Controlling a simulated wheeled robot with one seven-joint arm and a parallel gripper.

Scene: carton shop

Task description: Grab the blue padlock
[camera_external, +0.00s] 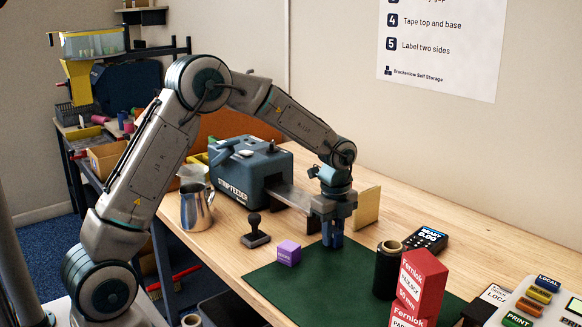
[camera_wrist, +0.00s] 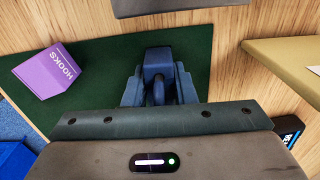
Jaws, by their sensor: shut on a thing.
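The blue padlock (camera_wrist: 158,61) shows in the wrist view between the two fingers of my gripper (camera_wrist: 159,88), with its shackle toward the camera. The fingers are shut on it, one on each side. In the external view my gripper (camera_external: 332,240) points straight down over the back part of the green mat (camera_external: 320,282). There the padlock is hard to tell from the fingers, and I cannot tell whether it touches the mat.
A purple hooks box (camera_external: 289,253) and a dark stamp (camera_external: 255,232) lie left of my gripper. A black roll (camera_external: 387,270) and red Fernlok boxes (camera_external: 420,285) stand to the right. The strip feeder (camera_external: 250,178) is behind, near a tan board (camera_external: 367,207).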

